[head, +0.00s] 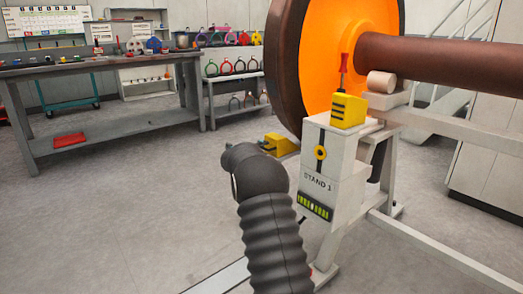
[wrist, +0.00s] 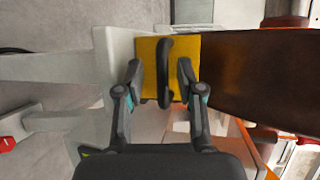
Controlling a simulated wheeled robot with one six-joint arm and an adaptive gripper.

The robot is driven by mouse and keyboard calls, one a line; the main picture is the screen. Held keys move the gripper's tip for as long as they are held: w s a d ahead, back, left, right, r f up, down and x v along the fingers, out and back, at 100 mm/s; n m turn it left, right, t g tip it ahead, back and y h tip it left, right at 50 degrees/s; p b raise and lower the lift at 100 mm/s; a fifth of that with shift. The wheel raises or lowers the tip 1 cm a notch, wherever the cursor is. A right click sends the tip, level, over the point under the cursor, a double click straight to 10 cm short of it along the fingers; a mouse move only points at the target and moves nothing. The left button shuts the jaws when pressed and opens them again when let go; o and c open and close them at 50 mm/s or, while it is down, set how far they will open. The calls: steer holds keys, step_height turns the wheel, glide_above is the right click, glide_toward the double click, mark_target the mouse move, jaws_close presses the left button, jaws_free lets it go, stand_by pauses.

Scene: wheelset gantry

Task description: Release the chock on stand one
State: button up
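Stand one (head: 322,185), a pale post labelled "STAND 1", stands beside the big wheel (head: 288,55). On its top sits a yellow block with black stripes (head: 348,112) and an upright red handle (head: 344,63). A second yellow block (head: 279,145) is low by the wheel, partly behind my arm. In the wrist view, a yellow block with a black loop handle (wrist: 166,85) lies against the brown wheel rim (wrist: 245,75); it looks like the low one. My gripper (wrist: 161,72) is open, its fingers on either side of the handle with gaps. My gripper is hidden in the head view.
The brown axle (head: 440,65) runs right from the wheel above a pale frame (head: 440,250). A workbench (head: 110,110) with tools stands at the back left, with a red tray (head: 69,140) on its lower shelf. The floor (head: 120,220) at left is clear.

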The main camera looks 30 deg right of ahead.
steer(key=shift+d, duration=0.15)
steer(key=shift+s+a+r, duration=0.1)
steer(key=shift+s+a, duration=0.1)
steer(key=shift+a, duration=0.2)
steer(key=v, duration=1.1)
steer(key=shift+s+a, duration=0.1)
